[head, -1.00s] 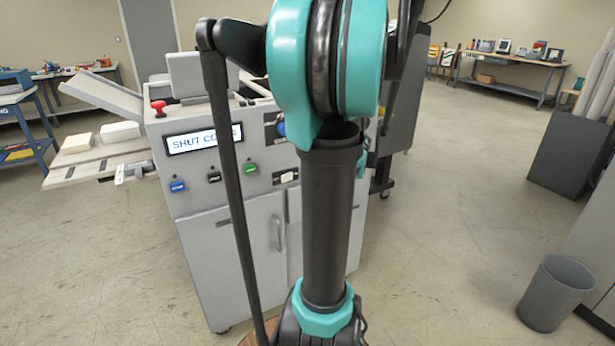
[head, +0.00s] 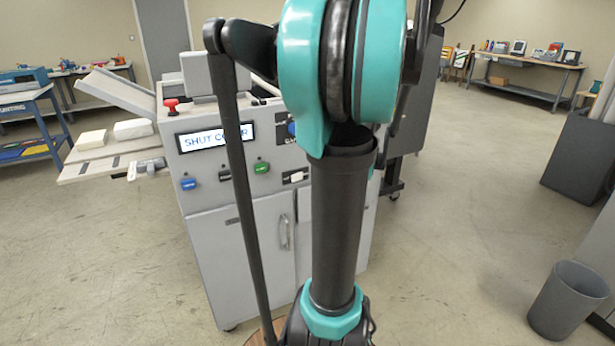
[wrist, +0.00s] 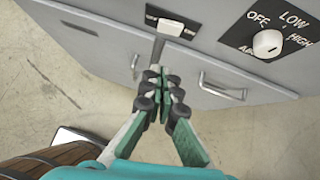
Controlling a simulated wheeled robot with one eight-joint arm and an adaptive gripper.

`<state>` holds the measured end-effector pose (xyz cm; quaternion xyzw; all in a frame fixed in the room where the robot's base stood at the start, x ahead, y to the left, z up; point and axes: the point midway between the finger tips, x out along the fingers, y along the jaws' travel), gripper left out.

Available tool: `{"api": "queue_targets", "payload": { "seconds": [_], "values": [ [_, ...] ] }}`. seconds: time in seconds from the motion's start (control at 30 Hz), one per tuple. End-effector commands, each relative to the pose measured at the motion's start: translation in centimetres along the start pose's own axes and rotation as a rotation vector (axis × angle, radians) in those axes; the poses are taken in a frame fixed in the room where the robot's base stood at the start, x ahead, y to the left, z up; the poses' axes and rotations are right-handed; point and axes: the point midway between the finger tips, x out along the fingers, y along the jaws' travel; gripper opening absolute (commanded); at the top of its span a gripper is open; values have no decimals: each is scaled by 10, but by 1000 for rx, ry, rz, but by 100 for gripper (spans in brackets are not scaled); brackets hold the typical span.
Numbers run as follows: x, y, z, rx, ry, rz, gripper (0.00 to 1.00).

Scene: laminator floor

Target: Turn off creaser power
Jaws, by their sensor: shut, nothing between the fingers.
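The creaser (head: 240,235) is a grey cabinet machine with a display (head: 215,137) reading "SHUT CO…R", partly hidden by my arm. A white rocker switch (head: 296,177) sits on a black plate low on its front panel, above the doors. In the wrist view the rocker switch (wrist: 171,27) is at the top centre, its label partly readable, with "ON" at the right end. My gripper (wrist: 157,75) is shut and empty, its tips below the switch in the picture and apart from it. In the head view my arm hides the gripper.
A white dial (wrist: 268,43) marked OFF, LOW and HIGH is right of the switch. Blue (head: 188,184), black (head: 225,176) and green (head: 262,168) buttons and a red knob (head: 171,105) are on the machine. A bin (head: 568,300) stands at right; floor between is clear.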

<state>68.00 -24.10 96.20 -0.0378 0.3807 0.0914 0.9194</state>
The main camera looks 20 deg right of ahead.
Motion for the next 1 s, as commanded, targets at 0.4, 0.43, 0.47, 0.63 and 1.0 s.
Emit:
{"api": "queue_targets", "payload": {
  "seconds": [0.4, 0.43, 0.47, 0.63, 1.0],
  "values": [
    [57, 0, 0, -2, 0, 2, 0],
    [61, 0, 1, -3, 0, 2, 0],
    [66, 0, 1, -3, 0, 3, 0],
    [90, 0, 1, -3, 0, 1, 0],
    [121, 1, 26, -2, 0, 1, 0]
  ]
}}
